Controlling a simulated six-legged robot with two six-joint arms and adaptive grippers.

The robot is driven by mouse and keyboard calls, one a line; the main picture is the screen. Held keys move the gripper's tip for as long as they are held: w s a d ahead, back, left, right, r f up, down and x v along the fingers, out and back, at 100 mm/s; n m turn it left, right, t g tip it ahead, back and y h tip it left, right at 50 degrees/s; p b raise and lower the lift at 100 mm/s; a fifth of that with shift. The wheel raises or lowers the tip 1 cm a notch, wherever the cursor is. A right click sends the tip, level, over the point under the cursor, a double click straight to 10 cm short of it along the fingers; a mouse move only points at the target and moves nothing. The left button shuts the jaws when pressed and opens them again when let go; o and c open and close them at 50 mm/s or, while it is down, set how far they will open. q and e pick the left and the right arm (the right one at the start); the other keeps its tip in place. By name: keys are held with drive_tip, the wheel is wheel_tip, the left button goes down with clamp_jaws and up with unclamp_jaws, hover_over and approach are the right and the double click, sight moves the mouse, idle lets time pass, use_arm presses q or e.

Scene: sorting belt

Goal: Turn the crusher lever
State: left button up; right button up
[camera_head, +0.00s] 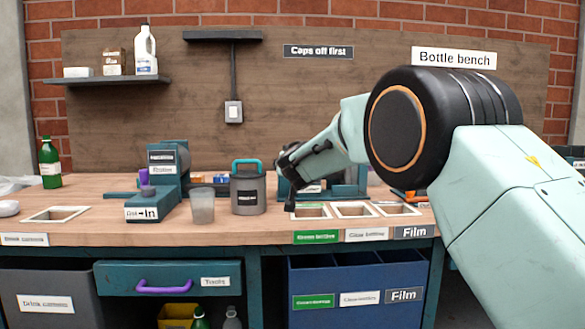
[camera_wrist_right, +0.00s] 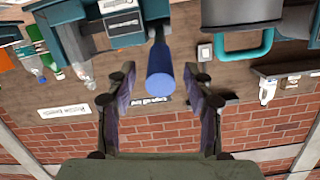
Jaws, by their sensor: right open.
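The lever shows as a blue cylindrical handle (camera_wrist_right: 160,72) in the right wrist view. It hangs between the two spread fingers of my right gripper (camera_head: 288,168), with a visible gap on each side. A teal machine with pale labels (camera_wrist_right: 118,22) is beside the handle in that view, and I take it as the crusher. In the head view, my gripper and forearm cover most of the teal machine (camera_head: 350,191), and I cannot make out the lever there. My right gripper is open and empty. My left gripper is not in view.
Another teal machine (camera_head: 165,170) is further left. Framed openings (camera_head: 353,210) line the bench front. A green bottle (camera_head: 49,165) stands far left.

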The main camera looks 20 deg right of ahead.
drive_tip(key=shift+v, duration=1.1)
